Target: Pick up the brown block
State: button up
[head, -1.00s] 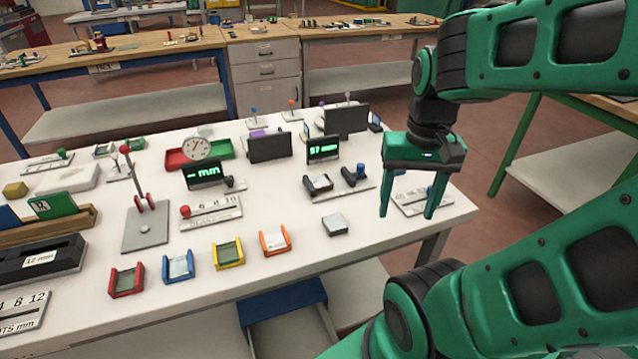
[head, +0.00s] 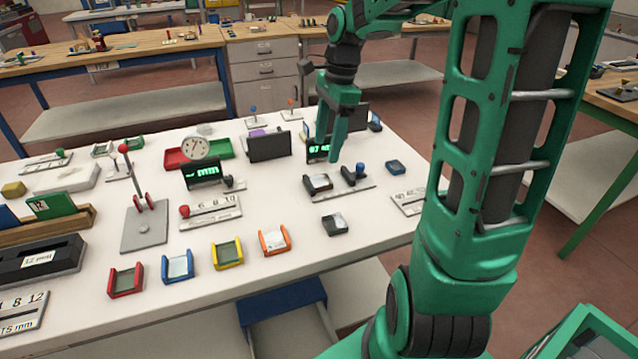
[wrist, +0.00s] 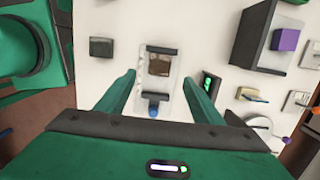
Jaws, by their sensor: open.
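A brown block (wrist: 159,66) lies in a small clamp, between its dark end stop (wrist: 161,49) and its dark sliding jaw (wrist: 155,97) with a blue knob. In the head view the clamp (head: 354,177) stands at the right part of the white table, and the block (head: 320,181) shows only as a small light-topped piece. My gripper (head: 327,153) is open and empty, pointing down above the table near the clamp. In the wrist view its fingers (wrist: 159,80) stand on either side of the clamp, with the block slightly ahead of the fingertips. The height gap is hard to tell.
A dark block (head: 335,224) lies loose in front of the clamp, and a blue one (head: 395,167) to its right. Dark upright screens (head: 269,146) and a green-lit display (head: 202,175) stand left of my gripper. Coloured holders (head: 227,253) line the front edge.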

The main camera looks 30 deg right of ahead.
aim_at(321, 180)
jog(key=f, duration=0.6)
jog(key=a+f, duration=0.1)
jog(key=f, duration=0.3)
jog(key=shift+w+a, duration=0.1)
jog(key=shift+w, duration=0.05)
jog(key=shift+r, duration=0.1)
jog(key=c, duration=1.2)
